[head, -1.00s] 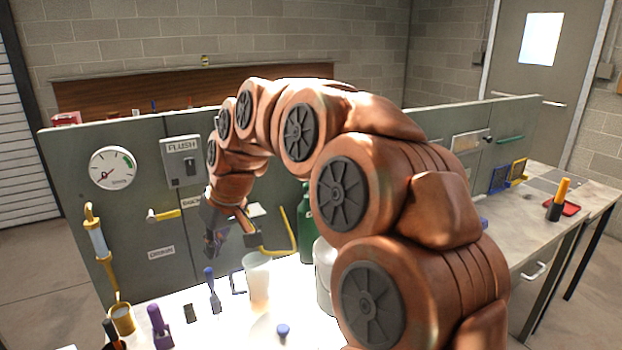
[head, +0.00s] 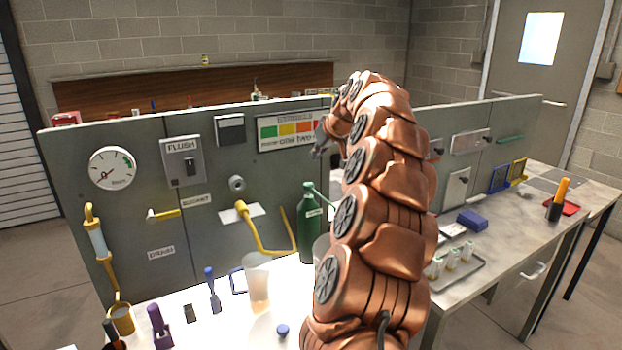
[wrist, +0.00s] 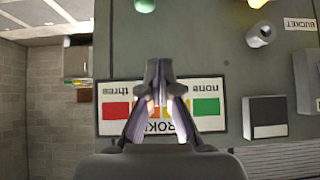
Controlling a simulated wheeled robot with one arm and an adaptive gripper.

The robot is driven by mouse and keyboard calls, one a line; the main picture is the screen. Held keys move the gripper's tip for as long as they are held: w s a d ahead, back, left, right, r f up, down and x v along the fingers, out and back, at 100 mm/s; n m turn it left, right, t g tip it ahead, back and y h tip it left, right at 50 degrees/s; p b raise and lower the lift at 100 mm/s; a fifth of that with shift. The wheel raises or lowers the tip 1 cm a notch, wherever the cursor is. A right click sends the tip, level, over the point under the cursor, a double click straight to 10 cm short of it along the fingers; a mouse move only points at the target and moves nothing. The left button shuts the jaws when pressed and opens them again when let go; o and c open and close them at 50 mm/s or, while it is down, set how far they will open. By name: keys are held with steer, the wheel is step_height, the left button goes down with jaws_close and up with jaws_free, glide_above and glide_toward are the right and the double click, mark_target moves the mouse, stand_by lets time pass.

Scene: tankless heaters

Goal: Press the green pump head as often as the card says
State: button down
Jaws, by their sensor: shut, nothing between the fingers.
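The green pump bottle (head: 309,238) stands upright on the bench against the grey panel. Its green pump head (head: 309,187) is on top, with a spout pointing right. The card (head: 290,130) is on the panel above it, with colored blocks and the words "one two" readable. The card also shows upside down in the wrist view (wrist: 118,128), with "three" and "none" readable and its middle hidden by my fingers. My gripper (head: 320,150) is shut and empty in front of the card's right end, above and apart from the pump head. It also shows in the wrist view (wrist: 165,75).
A cup (head: 257,285) and a yellow pipe (head: 262,243) are left of the bottle. A gauge (head: 112,168) and a FLUSH switch (head: 183,160) are on the panel. A tray with small bottles (head: 455,268) and a blue block (head: 472,220) are right of my arm.

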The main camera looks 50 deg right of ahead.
steer(key=shift+s+d+r, duration=0.1)
steer(key=shift+s+d, duration=0.1)
steer(key=shift+d, duration=0.3)
steer(key=shift+s+d+r, duration=0.1)
steer(key=shift+s+d, duration=0.05)
steer(key=shift+d, duration=0.35)
steer(key=shift+w+f, duration=0.15)
steer(key=p, duration=0.4)
glide_above(310, 185)
step_height(310, 185, down, 7)
steer(key=shift+r, duration=0.1)
steer(key=shift+s+f+p, duration=0.2)
steer(key=shift+f+p, duration=0.2)
steer(key=shift+f, duration=1.65)
steer(key=shift+f+b, duration=1.05)
steer(key=shift+b, duration=0.5)
steer(key=shift+a, duration=0.1)
